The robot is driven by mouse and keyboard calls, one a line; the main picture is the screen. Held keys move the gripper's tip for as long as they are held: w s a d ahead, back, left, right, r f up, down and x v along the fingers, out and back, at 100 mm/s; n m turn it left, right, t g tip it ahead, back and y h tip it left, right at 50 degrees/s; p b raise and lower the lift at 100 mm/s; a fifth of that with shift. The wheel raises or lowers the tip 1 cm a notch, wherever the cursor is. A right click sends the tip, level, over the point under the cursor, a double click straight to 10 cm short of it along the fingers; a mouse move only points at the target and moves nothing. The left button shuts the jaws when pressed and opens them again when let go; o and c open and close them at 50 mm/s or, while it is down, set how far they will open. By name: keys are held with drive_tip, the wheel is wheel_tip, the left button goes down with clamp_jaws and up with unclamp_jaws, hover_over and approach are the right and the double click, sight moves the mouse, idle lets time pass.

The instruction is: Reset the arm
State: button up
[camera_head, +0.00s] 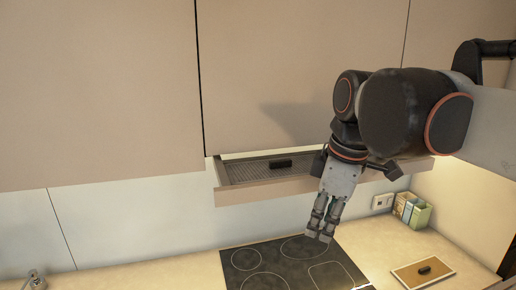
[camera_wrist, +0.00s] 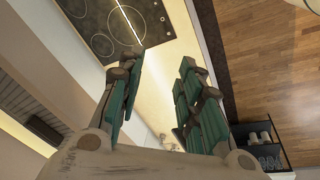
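My gripper (camera_head: 322,235) hangs from the arm at the centre right of the head view, pointing down over the cooktop (camera_head: 260,262). It is above the cooktop surface and in front of the pulled-out hood (camera_head: 250,192). In the wrist view, my gripper's (camera_wrist: 160,60) two green-padded fingers stand apart with nothing between them. The cooktop (camera_wrist: 100,18) shows at the top left of that view, beyond the left finger. The arm hides part of the hood's right side.
Closed beige upper cabinets (camera_head: 90,90) fill the top. A dark object (camera_head: 281,163) lies on the hood. Wooden floor (camera_wrist: 270,50) lies beyond the counter.

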drive_tip(key=s+d+f+m+t+b, duration=0.1)
drive_tip(key=s+d+f+m+b, duration=0.1)
drive_tip(key=f+b, duration=0.4)
drive_tip(key=s+d+f+m+t+b, duration=0.2)
drive_tip(key=f+m+b, duration=0.4)
drive_tip(key=f, duration=1.1)
drive_tip(key=s+d+f+m+t+h+b, duration=0.1)
drive_tip(key=s+d+f+m+b, duration=0.2)
drive_tip(key=f, duration=0.9)
drive_tip(key=s+m+b, duration=0.2)
drive_tip(key=b, duration=0.1)
drive_tip(key=shift+d+m+t+b, duration=0.25)
drive_tip(key=shift+m+t+b, duration=0.05)
drive_tip(key=shift+t+b, duration=0.1)
drive_tip(key=shift+f, duration=0.1)
